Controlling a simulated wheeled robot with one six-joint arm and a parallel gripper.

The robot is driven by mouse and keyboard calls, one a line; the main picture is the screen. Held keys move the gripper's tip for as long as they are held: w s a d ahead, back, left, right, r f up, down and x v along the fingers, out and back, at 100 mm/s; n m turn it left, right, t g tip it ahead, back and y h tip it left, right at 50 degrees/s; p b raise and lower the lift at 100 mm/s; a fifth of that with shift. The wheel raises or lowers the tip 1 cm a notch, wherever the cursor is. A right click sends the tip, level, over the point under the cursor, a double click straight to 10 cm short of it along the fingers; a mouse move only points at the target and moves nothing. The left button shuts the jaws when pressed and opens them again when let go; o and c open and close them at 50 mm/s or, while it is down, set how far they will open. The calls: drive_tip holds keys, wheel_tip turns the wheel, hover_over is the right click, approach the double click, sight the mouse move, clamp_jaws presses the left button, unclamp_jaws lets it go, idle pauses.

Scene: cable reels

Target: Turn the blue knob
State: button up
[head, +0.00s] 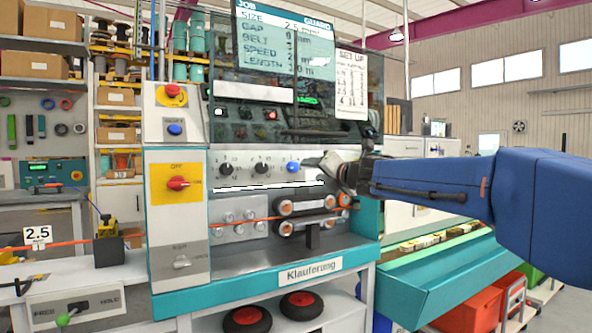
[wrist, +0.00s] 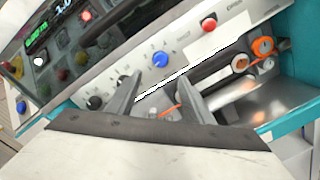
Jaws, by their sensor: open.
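The blue knob (head: 293,167) is the rightmost of a row of round knobs on the grey machine panel, with black knobs to its left. It also shows in the wrist view (wrist: 160,60), beyond my fingertips. My gripper (head: 318,172) comes in from the right on my blue arm, close to the right of the knob. In the wrist view my gripper (wrist: 157,88) is open, its two dark fingers apart with nothing between them. I see no contact with the knob.
A clear guard (head: 250,60) with the job display hangs above the knobs. Rollers (head: 314,203) and an orange cable sit below. A red rotary switch (head: 178,183) on yellow is at left. A red button (wrist: 209,24) shows in the wrist view.

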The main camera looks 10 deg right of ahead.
sight(294, 168)
drive_tip(key=x, duration=1.2)
drive_tip(key=c, duration=1)
